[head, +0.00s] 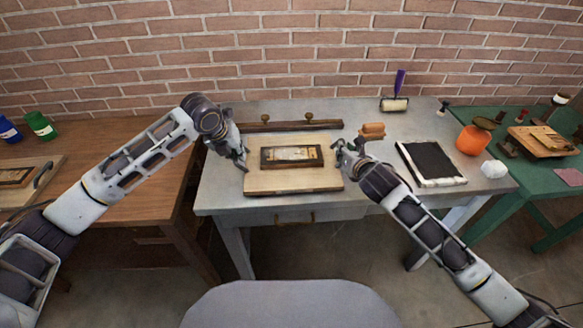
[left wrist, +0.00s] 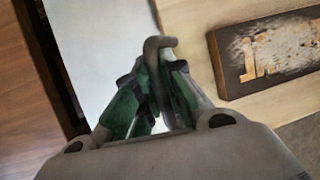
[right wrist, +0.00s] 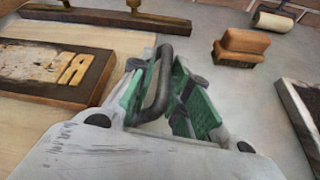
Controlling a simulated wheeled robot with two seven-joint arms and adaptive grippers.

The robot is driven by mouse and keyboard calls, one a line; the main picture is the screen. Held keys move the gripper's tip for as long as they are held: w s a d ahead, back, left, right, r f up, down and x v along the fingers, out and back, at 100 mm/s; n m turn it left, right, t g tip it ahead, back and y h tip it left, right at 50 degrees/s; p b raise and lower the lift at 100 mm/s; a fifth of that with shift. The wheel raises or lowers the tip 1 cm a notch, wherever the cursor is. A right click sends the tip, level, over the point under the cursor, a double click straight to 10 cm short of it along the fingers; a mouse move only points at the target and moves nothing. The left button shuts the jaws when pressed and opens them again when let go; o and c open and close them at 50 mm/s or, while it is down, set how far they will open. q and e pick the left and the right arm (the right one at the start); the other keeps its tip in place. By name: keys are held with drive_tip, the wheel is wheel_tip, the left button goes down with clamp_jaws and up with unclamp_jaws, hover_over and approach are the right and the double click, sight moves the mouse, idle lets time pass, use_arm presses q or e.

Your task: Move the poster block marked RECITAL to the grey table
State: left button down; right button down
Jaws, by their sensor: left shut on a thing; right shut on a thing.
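A dark-framed poster block (head: 291,156) with a worn pale face lies on a light wooden board (head: 290,185) on the grey table (head: 225,195). Its lettering is too worn and small to read in full; parts of letters show in the left wrist view (left wrist: 275,55) and right wrist view (right wrist: 50,65). The board has a dark curved handle on each side. My left gripper (head: 244,160) is shut on the left handle (left wrist: 154,50). My right gripper (head: 342,150) is shut on the right handle (right wrist: 166,70). The board looks level; I cannot tell whether it touches the tabletop.
A dark bar with knobs (head: 290,126) lies behind the board. A brown brush (head: 373,130), a roller (head: 395,103) and a black inking slab (head: 432,162) are right of it. A brown table (head: 120,160) stands left, bearing another board. A green table (head: 545,205) stands right.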

use_arm(q)
drive_tip(key=shift+w+a+f+b, duration=0.25)
drive_tip(key=shift+a+f+b, duration=0.15)
drive_tip(key=shift+a, duration=0.15)
use_arm(e)
drive_tip(key=shift+w+d+f+h, duration=0.15)
drive_tip(key=shift+d+f+h, duration=0.15)
drive_tip(key=shift+d+f, duration=0.15)
use_arm(q)
drive_tip(key=c, duration=1.9)
unclamp_jaws()
use_arm(e)
drive_tip(key=c, duration=1.7)
unclamp_jaws()
drive_tip(key=shift+f, duration=0.15)
drive_tip(key=shift+c, duration=0.2)
use_arm(q)
drive_tip(key=shift+o, duration=1.1)
use_arm(e)
drive_tip(key=shift+o, duration=1.2)
use_arm(q)
drive_tip(key=shift+o, duration=0.9)
drive_tip(key=shift+s+d, duration=0.1)
use_arm(e)
drive_tip(key=shift+o, duration=0.9)
drive_tip(key=shift+a, duration=0.15)
use_arm(q)
drive_tip(key=shift+d, duration=0.1)
use_arm(e)
drive_tip(key=shift+a, duration=0.15)
